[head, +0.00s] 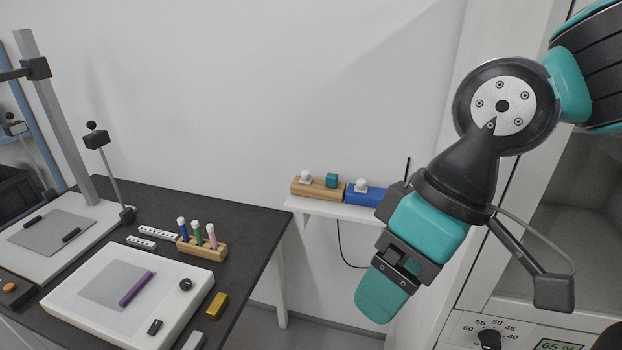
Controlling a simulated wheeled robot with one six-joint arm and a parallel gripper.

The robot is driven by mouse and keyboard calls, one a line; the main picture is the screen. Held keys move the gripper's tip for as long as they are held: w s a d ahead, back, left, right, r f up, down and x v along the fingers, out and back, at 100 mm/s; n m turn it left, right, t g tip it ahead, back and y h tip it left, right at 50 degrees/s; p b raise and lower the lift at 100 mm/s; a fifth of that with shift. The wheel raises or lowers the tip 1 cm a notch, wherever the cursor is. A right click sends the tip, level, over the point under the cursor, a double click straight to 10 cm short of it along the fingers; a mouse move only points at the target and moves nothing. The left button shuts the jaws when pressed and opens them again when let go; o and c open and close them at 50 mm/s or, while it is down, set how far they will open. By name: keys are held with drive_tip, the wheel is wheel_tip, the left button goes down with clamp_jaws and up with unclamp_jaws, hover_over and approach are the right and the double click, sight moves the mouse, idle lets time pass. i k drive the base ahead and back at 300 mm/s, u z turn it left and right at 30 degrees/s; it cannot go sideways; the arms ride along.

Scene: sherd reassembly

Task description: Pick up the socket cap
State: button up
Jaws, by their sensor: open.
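A wooden block (318,187) sits on a small white wall shelf, with a white knob-like piece (305,177) and a teal cube-like piece (331,181) on top. A blue block (367,195) stands right of it, carrying another white piece (361,185). I cannot tell which of these small pieces is the socket cap. My gripper (378,298) hangs in front of and below the shelf's right end, tilted down to the left. It is open, and I see nothing held in it. My arm hides the blue block's right end.
A dark table (262,222) at left holds a white device (130,320), a pen rack (205,246) and a stand. A cabinet with a dial (489,338) is at right. The wall above the shelf is clear. A cable hangs below the shelf.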

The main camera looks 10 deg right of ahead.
sight(305, 179)
drive_tip(key=z, duration=0.4)
drive_tip(key=k, duration=1.1)
drive_tip(key=u, duration=0.9)
drive_tip(key=i, duration=1.5)
drive_tip(key=z, duration=0.35)
